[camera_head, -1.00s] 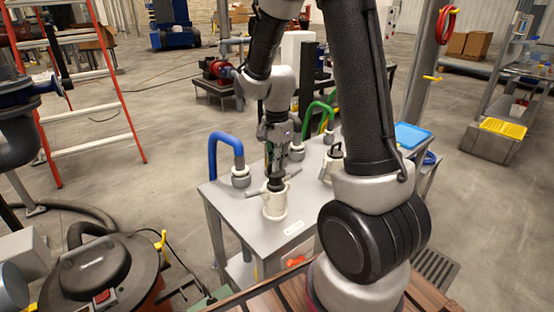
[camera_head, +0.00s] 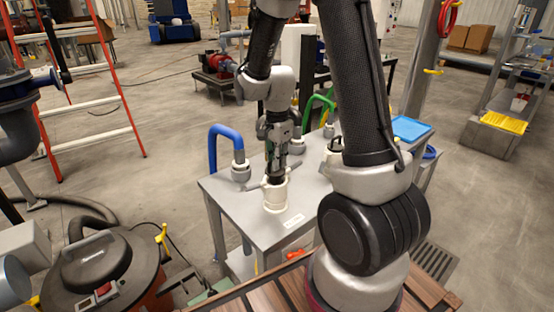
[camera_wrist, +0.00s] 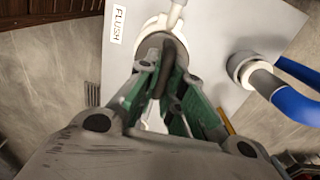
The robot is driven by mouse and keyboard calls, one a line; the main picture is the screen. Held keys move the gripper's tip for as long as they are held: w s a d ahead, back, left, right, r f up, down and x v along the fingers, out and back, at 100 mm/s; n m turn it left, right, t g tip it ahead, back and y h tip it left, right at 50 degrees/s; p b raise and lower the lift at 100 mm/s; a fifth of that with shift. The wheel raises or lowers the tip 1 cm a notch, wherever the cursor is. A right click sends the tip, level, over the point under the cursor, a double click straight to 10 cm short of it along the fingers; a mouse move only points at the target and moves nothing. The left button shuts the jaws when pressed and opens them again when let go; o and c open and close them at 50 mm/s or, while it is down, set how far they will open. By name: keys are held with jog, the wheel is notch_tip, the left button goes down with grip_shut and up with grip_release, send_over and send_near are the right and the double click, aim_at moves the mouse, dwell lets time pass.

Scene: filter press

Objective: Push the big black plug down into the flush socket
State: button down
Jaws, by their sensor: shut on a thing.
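The flush socket (camera_head: 275,197) is a cream-white upright cylinder with side levers on the grey table top. The "FLUSH" label (camera_wrist: 117,25) is beside it in the wrist view, where part of its pale collar (camera_wrist: 151,26) shows. My gripper (camera_head: 275,170) points down directly above the socket, shut on the black plug (camera_head: 276,179). The plug sits upright at the socket mouth, and its lower part is hidden inside the rim. In the wrist view the green-padded fingers (camera_wrist: 163,88) close around a dark part of the plug. How deep it sits cannot be told.
A blue hose (camera_head: 225,135) with a grey-white coupling stands left of the socket on the table (camera_head: 240,207). A green hose (camera_head: 318,103) and another fitting stand behind to the right. A blue tray (camera_head: 410,129) lies farther right. A vacuum (camera_head: 95,270) stands at lower left.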

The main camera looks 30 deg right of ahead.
jog(key=c, duration=1.5)
grip_release()
jog(key=shift+o, duration=0.2)
notch_tip(320, 180, up, 12)
jog(key=s+r+n+t, duration=0.2)
jog(key=s+r+n, duration=0.2)
jog(key=s+n, duration=0.4)
jog(key=s+r+n+t, duration=0.2)
jog(key=s+r+n, duration=0.3)
jog(key=s, duration=0.7)
jog(key=n, duration=0.2)
jog(key=shift+s+d+r+n, duration=0.2)
jog(key=shift+s+d+n, duration=0.15)
jog(key=shift+n, duration=0.05)
